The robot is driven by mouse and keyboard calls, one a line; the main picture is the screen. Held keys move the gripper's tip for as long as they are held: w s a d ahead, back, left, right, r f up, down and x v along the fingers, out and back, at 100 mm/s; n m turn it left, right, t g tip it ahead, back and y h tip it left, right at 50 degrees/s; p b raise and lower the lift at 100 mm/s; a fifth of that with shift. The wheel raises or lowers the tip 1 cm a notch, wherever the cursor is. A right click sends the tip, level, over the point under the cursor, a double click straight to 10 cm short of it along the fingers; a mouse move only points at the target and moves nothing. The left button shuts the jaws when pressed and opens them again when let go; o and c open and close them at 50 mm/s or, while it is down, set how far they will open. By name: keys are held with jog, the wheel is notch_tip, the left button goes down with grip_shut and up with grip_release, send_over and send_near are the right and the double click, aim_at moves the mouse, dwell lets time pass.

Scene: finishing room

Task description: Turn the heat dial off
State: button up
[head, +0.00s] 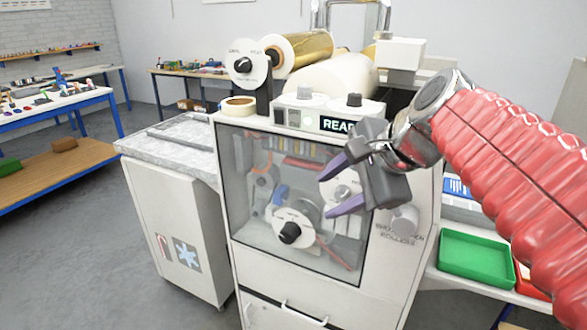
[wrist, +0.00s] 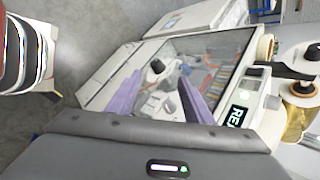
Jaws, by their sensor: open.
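The laminating-type machine (head: 395,280) carries several dials, and I cannot read which one is the heat dial. A white dial with a black knob (head: 242,65) is at its upper left. A grey knob (head: 305,91) and a black knob (head: 354,99) stand on the top panel by the lit display (head: 337,124). Another black-knobbed dial (head: 290,234) shows behind the clear front window, and also in the wrist view (wrist: 154,68). A pale knob (head: 404,219) sits on the right front. My gripper (head: 326,196) is open and empty, in front of the window; its purple fingers also show in the wrist view (wrist: 158,84).
A gold foil roll (head: 298,50) and a white roll (head: 335,75) lie on top of the machine. A tape ring (head: 238,105) rests at its top left corner. A grey-topped cabinet (head: 170,220) stands at the left, a green tray (head: 475,257) at the right.

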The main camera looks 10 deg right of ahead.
jog(key=s+f+n+g+h, duration=0.1)
jog(key=s+f+n+h, duration=0.3)
jog(key=s+f+n, duration=1)
notch_tip(320, 180, down, 2)
jog(key=shift+f+n+g, duration=0.2)
jog(key=shift+n+g, duration=0.1)
jog(key=shift+n, duration=0.9)
jog(key=shift+d, duration=0.1)
jog(key=c, duration=0.3)
jog(key=shift+c, duration=0.5)
